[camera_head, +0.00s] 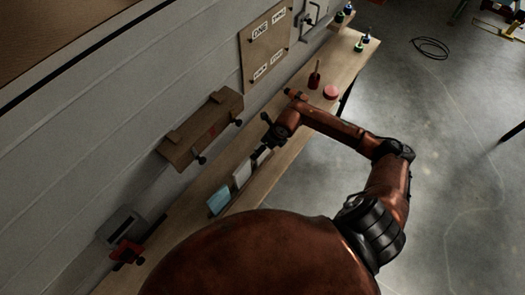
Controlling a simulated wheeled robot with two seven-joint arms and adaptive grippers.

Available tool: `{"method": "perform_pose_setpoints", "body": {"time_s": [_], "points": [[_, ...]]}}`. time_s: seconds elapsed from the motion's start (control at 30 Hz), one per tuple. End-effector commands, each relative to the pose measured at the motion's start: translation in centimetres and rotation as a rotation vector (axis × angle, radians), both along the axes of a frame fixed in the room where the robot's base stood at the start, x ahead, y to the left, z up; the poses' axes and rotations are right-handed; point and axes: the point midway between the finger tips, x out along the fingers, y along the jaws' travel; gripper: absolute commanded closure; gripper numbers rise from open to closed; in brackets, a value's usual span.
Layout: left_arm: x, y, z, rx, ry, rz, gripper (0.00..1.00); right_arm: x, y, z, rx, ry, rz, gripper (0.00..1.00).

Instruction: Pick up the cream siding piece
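The cream siding piece (241,174) looks like a small pale, flat panel on the narrow wooden bench, beside a light blue piece (219,200). My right gripper (260,154) is over the bench at the pale piece's upper right end, very close to it. The fingers are small and dark here, so I cannot tell whether they are open or shut, or whether they touch the piece. My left gripper is not in view.
The wooden bench (282,152) runs along the grey panelled wall. A wall shelf (200,133) is close by on the left. A red vise (127,251) is at the lower left. A dark red bottle (314,79) and a pink-red round item (331,92) stand further along.

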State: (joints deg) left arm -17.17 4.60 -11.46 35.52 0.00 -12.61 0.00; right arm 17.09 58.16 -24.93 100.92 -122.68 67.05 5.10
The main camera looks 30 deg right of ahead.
Motion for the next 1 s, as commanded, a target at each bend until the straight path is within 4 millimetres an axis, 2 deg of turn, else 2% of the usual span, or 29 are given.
{"method": "perform_pose_setpoints", "body": {"time_s": [0.3, 1.0], "points": [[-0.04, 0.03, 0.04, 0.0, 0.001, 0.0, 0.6, 0.25, 0.14, -0.61, 0.0, -0.002, 0.001, 0.07], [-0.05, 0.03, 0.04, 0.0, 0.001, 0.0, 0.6, 0.27, 0.14, -0.56, 0.001, -0.002, 0.001, 0.55]]}}
